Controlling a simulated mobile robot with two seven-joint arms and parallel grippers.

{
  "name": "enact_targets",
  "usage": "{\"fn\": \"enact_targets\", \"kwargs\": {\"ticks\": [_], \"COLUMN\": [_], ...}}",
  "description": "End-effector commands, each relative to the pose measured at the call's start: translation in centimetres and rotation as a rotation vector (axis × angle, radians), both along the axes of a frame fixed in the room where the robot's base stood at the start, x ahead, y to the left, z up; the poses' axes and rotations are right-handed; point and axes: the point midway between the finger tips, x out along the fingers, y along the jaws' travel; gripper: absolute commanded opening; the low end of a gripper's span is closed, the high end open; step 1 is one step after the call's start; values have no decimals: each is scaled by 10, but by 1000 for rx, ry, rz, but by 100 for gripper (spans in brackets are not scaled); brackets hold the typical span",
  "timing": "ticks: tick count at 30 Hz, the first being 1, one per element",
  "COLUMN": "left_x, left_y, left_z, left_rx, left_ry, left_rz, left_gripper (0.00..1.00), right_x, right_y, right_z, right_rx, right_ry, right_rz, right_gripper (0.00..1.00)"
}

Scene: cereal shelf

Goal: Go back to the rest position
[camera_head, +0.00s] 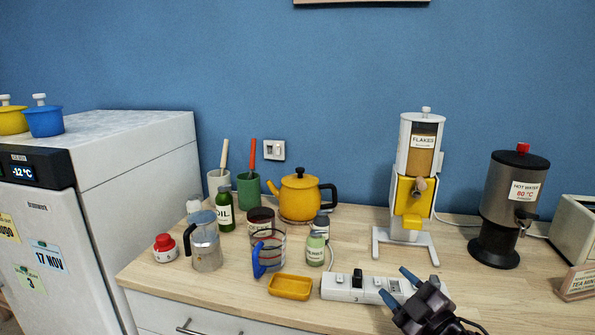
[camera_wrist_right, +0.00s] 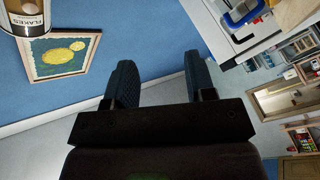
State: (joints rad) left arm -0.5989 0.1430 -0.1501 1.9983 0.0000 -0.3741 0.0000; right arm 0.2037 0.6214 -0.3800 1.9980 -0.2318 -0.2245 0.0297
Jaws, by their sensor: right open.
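My right gripper (camera_head: 398,285) is at the lower right of the head view, in front of the counter edge by the power strip. Its two blue-tipped fingers are apart with nothing between them. In the right wrist view the gripper (camera_wrist_right: 160,85) also shows spread fingers and an empty gap, with floor and wall beyond. My left gripper does not show in either view.
A white fridge (camera_head: 130,200) is at left.

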Motion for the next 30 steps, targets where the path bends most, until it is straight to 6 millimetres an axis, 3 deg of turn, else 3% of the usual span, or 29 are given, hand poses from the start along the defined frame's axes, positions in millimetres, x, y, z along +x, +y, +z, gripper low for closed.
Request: {"fn": "enact_targets", "kwargs": {"ticks": [1,6,11,18,24,30], "left_x": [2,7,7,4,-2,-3], "left_y": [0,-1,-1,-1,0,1], "left_z": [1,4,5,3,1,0], "left_rx": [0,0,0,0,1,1], "left_ry": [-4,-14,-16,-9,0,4], "left_rz": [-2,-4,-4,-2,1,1], "left_gripper": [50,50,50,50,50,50], "right_x": [-9,-45,-91,-179,-244,-271], "right_y": [-8,-32,-49,-71,-77,-80], "right_z": [-25,-97,-156,-230,-270,-283], "right_rx": [53,214,356,509,560,559], "right_ry": [79,309,484,666,777,821], "right_rz": [-45,-180,-292,-469,-575,-606], "right_gripper": [50,50,50,50,50,50]}}
